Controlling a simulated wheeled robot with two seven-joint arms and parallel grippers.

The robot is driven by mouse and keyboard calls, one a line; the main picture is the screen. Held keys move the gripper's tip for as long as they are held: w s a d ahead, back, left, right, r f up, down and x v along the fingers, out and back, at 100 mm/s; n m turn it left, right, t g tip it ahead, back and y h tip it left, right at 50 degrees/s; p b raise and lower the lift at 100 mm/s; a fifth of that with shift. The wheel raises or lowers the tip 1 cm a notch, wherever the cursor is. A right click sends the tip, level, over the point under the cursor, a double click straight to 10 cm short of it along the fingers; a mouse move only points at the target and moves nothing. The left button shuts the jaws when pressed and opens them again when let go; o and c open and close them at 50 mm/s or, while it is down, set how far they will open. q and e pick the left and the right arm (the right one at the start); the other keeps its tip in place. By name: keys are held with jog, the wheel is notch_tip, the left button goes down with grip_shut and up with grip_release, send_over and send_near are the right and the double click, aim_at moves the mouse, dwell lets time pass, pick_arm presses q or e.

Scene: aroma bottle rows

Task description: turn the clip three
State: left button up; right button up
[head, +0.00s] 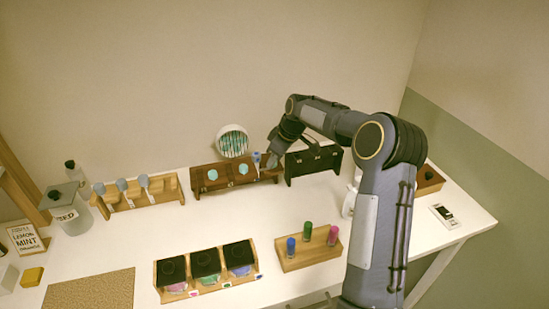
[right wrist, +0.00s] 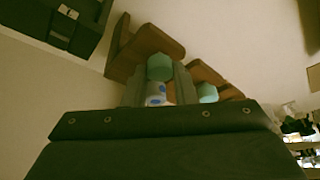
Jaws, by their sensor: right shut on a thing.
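A dark brown wooden rack (head: 201,184) stands at the back middle of the table in the head view. Two round teal pieces, a left one (head: 213,174) and a middle one (head: 243,169), show on its front. My right gripper (head: 270,163) is at the rack's right end, beside a small bluish piece (head: 256,157). In the right wrist view the gripper (right wrist: 157,90) is shut on a white piece with blue spots (right wrist: 155,92). A teal piece (right wrist: 159,66) is just beyond it, against the brown wood. Which clip is held is unclear. My left gripper is out of view.
A black case (head: 313,164) stands close right of the rack. In front are a wooden block with coloured pegs (head: 308,250) and a wooden tray of black-topped bottles (head: 206,280). The table between is clear.

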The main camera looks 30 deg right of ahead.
jog(key=o, duration=1)
jog(key=shift+r, duration=0.1)
jog(key=b+v, duration=0.1)
jog(key=v, duration=0.6)
jog(key=shift+s+d+r, duration=0.1)
jog(key=shift+s+r, duration=0.05)
jog(key=shift+r, duration=0.15)
